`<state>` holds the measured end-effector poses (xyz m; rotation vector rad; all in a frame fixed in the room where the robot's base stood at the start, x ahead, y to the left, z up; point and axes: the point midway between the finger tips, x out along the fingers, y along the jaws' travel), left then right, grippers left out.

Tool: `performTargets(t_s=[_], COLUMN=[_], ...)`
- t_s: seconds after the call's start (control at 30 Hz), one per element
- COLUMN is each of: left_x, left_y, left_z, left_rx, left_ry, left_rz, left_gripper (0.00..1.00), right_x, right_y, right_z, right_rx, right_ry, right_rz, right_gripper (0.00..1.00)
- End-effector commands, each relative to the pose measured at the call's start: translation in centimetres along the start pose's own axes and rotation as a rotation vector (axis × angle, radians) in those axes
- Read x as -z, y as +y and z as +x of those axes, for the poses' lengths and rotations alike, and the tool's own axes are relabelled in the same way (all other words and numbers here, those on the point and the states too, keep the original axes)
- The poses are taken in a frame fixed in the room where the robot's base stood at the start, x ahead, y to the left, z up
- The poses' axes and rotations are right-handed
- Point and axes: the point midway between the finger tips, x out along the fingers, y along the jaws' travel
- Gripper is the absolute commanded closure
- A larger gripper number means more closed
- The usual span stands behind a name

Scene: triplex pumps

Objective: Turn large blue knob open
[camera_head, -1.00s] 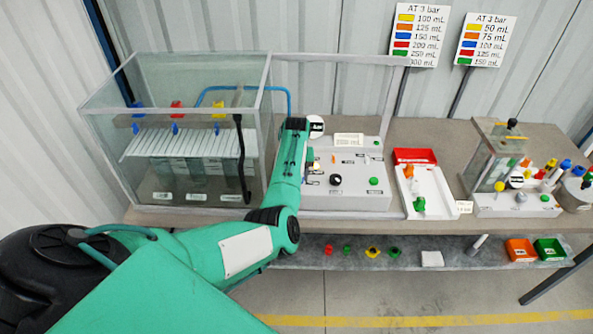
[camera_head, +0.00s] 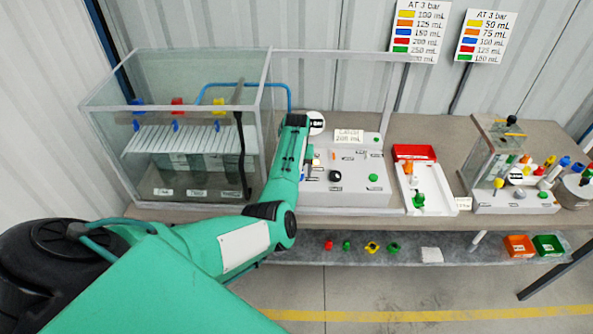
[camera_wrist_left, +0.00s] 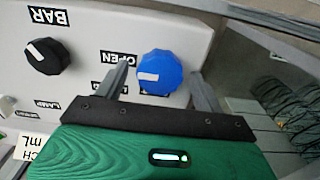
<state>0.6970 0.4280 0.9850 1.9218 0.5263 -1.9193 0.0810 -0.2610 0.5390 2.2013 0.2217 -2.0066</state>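The large blue knob (camera_wrist_left: 160,73) sits on the white control panel in the left wrist view, its white pointer mark toward the left of the picture. An OPEN label is on the panel just left of it. My left gripper (camera_wrist_left: 160,74) is open, with one finger on each side of the knob. Small gaps seem to show beside the knob, so I cannot tell whether either finger touches it. In the head view my left arm reaches the panel's left side and hides the knob. My right gripper is not in view.
A black knob (camera_wrist_left: 46,56) with a BAR label is on the same panel. In the head view a glass tank (camera_head: 190,130) stands left of my arm. A white tray (camera_head: 432,190), a red bin (camera_head: 415,153) and a smaller pump rig (camera_head: 515,200) stand to the right.

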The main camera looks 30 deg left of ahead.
Motion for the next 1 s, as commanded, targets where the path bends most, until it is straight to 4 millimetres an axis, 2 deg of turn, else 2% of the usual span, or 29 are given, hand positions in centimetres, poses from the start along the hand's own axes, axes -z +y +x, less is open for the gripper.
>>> performTargets(t_s=[0.2,0.37,0.47,0.8,1.0], left_x=[0.0,0.0,0.1,0.1,0.0], left_y=[0.0,0.0,0.1,0.0,0.0], left_z=[-0.1,-1.6,-3.3,-10.8,-13.2], left_rx=[0.0,-0.001,-0.001,-0.001,0.0], left_ry=[0.0,0.002,0.004,0.003,0.001], left_rz=[-0.001,-0.002,-0.002,-0.001,-0.001], left_gripper=[0.3,0.3,0.3,0.3,0.3], right_x=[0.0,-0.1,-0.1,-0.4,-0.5], right_y=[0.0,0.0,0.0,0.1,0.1], right_z=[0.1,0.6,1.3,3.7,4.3], right_rx=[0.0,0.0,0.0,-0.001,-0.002], right_ry=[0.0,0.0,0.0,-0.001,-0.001], right_rz=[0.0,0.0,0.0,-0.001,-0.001], right_gripper=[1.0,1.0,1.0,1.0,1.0])
